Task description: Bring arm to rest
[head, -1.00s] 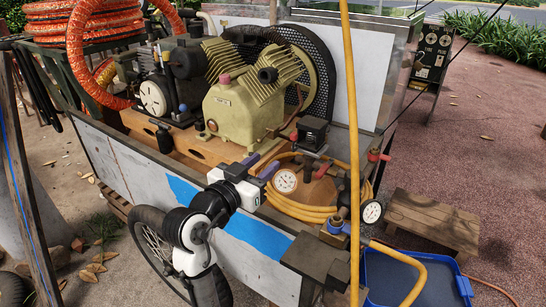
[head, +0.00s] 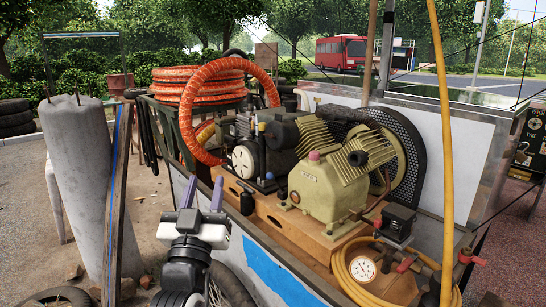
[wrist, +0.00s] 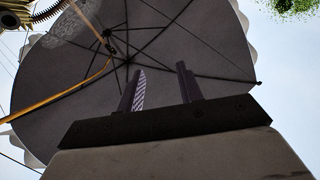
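My gripper (head: 203,194) stands upright at the lower left of the head view, in front of the cart's grey side panel (head: 325,290). Its two purple-grey fingers point up and are spread apart, with nothing between them. In the wrist view the fingers (wrist: 160,88) also stand apart and empty. Behind them in that view is the underside of a dark umbrella (wrist: 195,40) against the sky. My arm below the gripper shows white and black links.
The cart carries a cream compressor (head: 325,190), an orange hose coil (head: 200,84), a yellow hose (head: 345,270) and a pressure gauge (head: 362,268). A yellow pole-like hose (head: 441,120) hangs at right. A concrete pillar (head: 85,190) stands left.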

